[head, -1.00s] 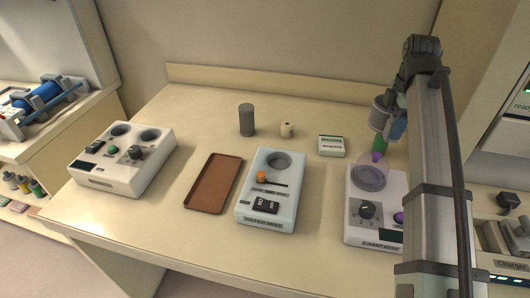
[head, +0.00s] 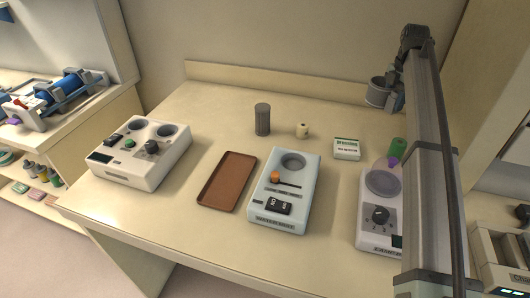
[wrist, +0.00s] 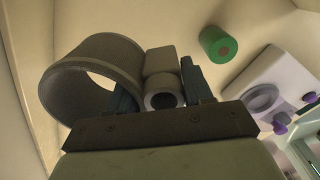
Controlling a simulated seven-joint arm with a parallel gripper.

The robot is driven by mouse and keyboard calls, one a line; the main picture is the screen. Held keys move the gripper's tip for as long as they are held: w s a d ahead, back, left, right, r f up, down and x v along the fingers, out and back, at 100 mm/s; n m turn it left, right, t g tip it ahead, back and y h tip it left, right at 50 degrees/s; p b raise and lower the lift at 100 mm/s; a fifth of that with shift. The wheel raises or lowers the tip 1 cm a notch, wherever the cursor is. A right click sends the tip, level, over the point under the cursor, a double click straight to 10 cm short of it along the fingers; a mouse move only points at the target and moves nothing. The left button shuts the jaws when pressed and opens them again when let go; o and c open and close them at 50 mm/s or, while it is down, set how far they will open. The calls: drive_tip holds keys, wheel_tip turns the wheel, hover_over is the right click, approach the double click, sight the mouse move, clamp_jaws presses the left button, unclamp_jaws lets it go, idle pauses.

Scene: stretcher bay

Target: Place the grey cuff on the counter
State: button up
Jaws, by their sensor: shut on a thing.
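The grey cuff (head: 378,93) is a short open ring at the right of the head view, held above the back right of the counter. It shows large in the wrist view (wrist: 60,92), at the left, beside the fingers. In the head view my arm hides part of the gripper. The counter (head: 215,110) is cream-coloured, and the cuff appears apart from it.
A dark grey cylinder (head: 262,120), small cream roll (head: 302,131) and white box (head: 346,149) stand behind a brown tray (head: 227,181) and pale-blue device (head: 285,190). A green cylinder (head: 398,149) is by the right device (head: 367,225). Another device (head: 140,153) is left.

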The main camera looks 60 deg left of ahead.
drive_tip(key=shift+n, duration=0.7)
drive_tip(key=shift+w+a+f, duration=0.25)
drive_tip(key=shift+w+f, duration=0.25)
drive_tip(key=shift+f, duration=1.4)
drive_tip(key=shift+w+a+f, duration=0.2)
drive_tip(key=shift+w+f, duration=0.35)
drive_tip(key=shift+f, duration=1.35)
drive_tip(key=shift+w+a+f, duration=0.25)
drive_tip(key=shift+w+f, duration=0.25)
drive_tip(key=shift+f, duration=1.4)
drive_tip(key=shift+f, duration=0.15)
drive_tip(key=o, duration=1.2)
wheel_tip(320, 180, up, 12)
drive_tip(key=shift+r, duration=0.2)
